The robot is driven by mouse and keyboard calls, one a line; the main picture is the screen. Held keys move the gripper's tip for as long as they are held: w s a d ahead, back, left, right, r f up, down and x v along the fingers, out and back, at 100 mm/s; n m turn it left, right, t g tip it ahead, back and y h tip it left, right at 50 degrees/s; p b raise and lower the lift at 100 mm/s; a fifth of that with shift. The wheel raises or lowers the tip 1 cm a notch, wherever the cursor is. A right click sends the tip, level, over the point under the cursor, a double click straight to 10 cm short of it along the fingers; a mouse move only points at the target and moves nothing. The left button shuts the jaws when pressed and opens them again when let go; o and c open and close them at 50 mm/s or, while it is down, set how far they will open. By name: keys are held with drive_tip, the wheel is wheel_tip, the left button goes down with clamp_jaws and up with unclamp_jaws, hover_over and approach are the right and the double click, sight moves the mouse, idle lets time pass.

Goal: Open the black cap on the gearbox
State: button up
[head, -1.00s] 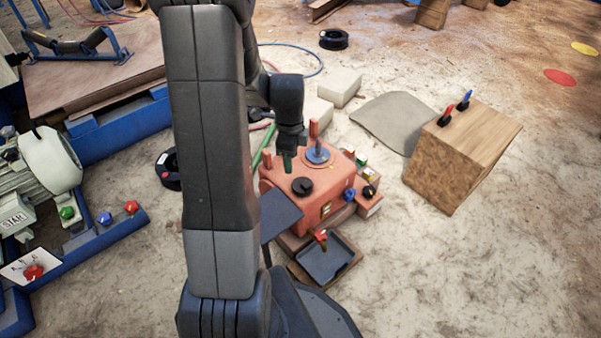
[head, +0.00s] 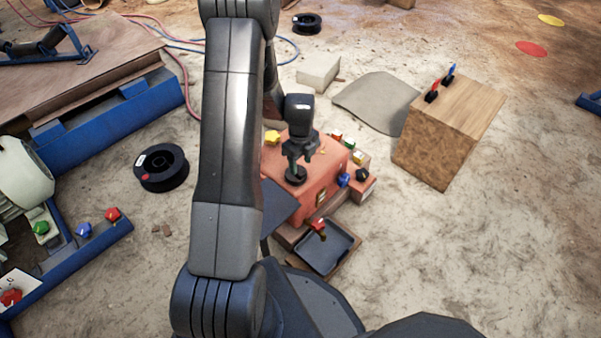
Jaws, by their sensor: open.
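The gearbox (head: 328,172) is an orange-red box in the middle of the head view. The black cap (head: 296,176) is a round dark piece on its top, near the front left edge. My gripper (head: 295,164) points down directly over the black cap, with its fingers open and their tips close to it. I cannot tell whether the fingers touch the cap. My wrist hides part of the gearbox top behind the cap, and my arm covers the gearbox's left side.
A black tray (head: 325,247) and a red-handled valve (head: 318,227) sit at the gearbox's front. Small coloured knobs, including a blue one (head: 343,180), line its right side. A wooden block (head: 432,145) stands to the right. The sandy floor at lower right is mostly clear.

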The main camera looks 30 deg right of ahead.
sight(301, 172)
drive_tip(key=shift+f+b, duration=0.4)
drive_tip(key=shift+f, duration=1.45)
clamp_jaws()
